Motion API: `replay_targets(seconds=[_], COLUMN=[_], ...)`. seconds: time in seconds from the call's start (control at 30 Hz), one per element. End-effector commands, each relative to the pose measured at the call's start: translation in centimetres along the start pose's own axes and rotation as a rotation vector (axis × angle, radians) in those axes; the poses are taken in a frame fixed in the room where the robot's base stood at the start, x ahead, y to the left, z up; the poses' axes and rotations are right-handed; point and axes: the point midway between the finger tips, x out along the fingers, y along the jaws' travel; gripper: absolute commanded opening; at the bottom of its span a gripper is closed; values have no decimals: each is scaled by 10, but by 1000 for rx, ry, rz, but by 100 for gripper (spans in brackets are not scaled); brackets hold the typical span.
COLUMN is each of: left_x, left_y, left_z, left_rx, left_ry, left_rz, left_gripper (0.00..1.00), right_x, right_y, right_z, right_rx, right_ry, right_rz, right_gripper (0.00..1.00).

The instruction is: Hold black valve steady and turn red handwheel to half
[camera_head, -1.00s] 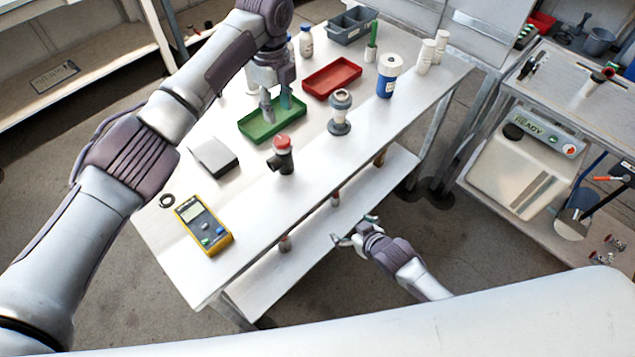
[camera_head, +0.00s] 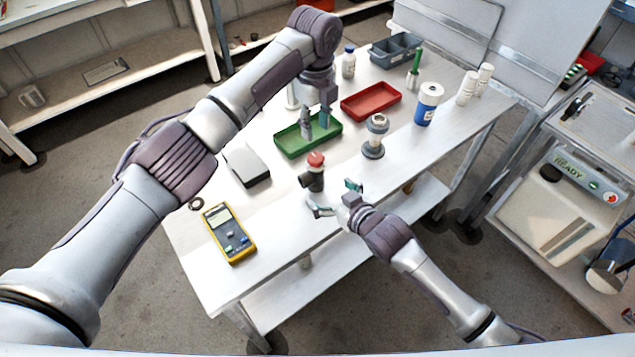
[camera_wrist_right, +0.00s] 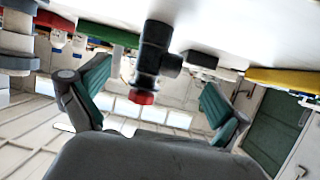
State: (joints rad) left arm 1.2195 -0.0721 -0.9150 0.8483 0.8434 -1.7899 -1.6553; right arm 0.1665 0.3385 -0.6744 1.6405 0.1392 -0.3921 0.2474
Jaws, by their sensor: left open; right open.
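The black valve (camera_head: 314,181) stands upright on the white table near its front edge, with the red handwheel (camera_head: 316,159) on top. In the right wrist view the picture is upside down: the black valve (camera_wrist_right: 154,50) and red handwheel (camera_wrist_right: 141,97) show between the two fingers, with clear space either side. My right gripper (camera_head: 335,197) is open, just in front of the valve and not visibly touching it. It also shows in the right wrist view (camera_wrist_right: 148,100). My left gripper (camera_head: 316,120) is open, pointing down over the green tray, behind the valve; whether it touches the tray is unclear.
On the table are the green tray (camera_head: 290,150), a red tray (camera_head: 371,101), a grey flanged fitting (camera_head: 375,137), a blue-and-white bottle (camera_head: 428,103), a grey-white box (camera_head: 246,165) and a yellow meter (camera_head: 229,233). A grey bin (camera_head: 396,50) stands at the back.

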Motion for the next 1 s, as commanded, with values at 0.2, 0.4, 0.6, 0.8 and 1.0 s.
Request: replay_targets(seconds=[0.2, 0.4, 0.6, 0.8, 1.0], left_x=[0, 0, 0, 0, 0], left_y=[0, 0, 0, 0, 0], left_z=[0, 0, 0, 0, 0], left_rx=[0, 0, 0, 0, 0], left_ry=[0, 0, 0, 0, 0], left_rz=[0, 0, 0, 0, 0], left_gripper=[42, 42, 42, 42, 42], right_x=[43, 65, 72, 72, 72], right_y=[0, 0, 0, 0, 0], right_z=[-1, 0, 0, 0, 1], right_rx=[0, 0, 0, 0, 0], right_ry=[0, -1, -1, -1, -1], right_rz=[0, 1, 0, 0, 0], right_gripper=[100, 100, 100, 100, 70])
